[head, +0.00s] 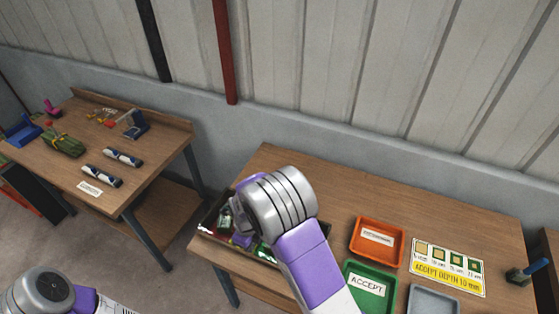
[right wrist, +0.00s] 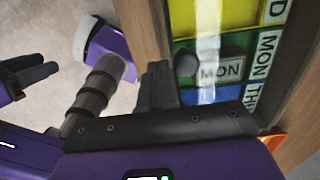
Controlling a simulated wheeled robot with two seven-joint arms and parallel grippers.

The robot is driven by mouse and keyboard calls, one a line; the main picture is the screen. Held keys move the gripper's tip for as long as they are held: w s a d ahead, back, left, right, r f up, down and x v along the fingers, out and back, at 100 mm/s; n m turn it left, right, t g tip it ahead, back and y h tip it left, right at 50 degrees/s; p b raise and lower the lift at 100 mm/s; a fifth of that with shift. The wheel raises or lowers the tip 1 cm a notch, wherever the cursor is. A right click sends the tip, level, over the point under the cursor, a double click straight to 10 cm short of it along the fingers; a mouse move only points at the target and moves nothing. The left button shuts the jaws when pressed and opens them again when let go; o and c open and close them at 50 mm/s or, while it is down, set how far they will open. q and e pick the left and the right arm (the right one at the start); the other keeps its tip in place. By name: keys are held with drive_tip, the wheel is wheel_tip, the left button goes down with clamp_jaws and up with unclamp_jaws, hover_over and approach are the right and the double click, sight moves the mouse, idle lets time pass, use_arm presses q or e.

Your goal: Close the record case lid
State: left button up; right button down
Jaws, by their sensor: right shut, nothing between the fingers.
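A dark open-topped case (head: 201,231) with small green, purple and other coloured contents sits at the left front of the nearer table; I take it for the record case. My right arm covers much of it in the head view, and I cannot make out its lid. What looks like my left gripper (right wrist: 28,77) shows dark fingers at that view's left edge, jaw state unclear.
On the nearer table (head: 345,192) are an orange tray (head: 357,257), a green ACCEPT tray (head: 347,283), a grey tray (head: 432,299) and an ACCEPT DEPTH card (head: 447,267). Its back strip is clear. A second table (head: 152,178) with tools stands left, across a floor gap.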

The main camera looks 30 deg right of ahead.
idle(0.3)
drive_tip(key=shift+r+p, duration=0.5)
drive_tip(key=shift+p, duration=0.05)
drive_tip(key=s+a+r+p, duration=0.3)
drive_tip(key=s+a+r, duration=0.3)
drive_tip(key=r, duration=0.1)
drive_tip(key=shift+a+r, duration=0.2)
drive_tip(key=shift+a, duration=0.2)
drive_tip(key=shift+s, duration=0.1)
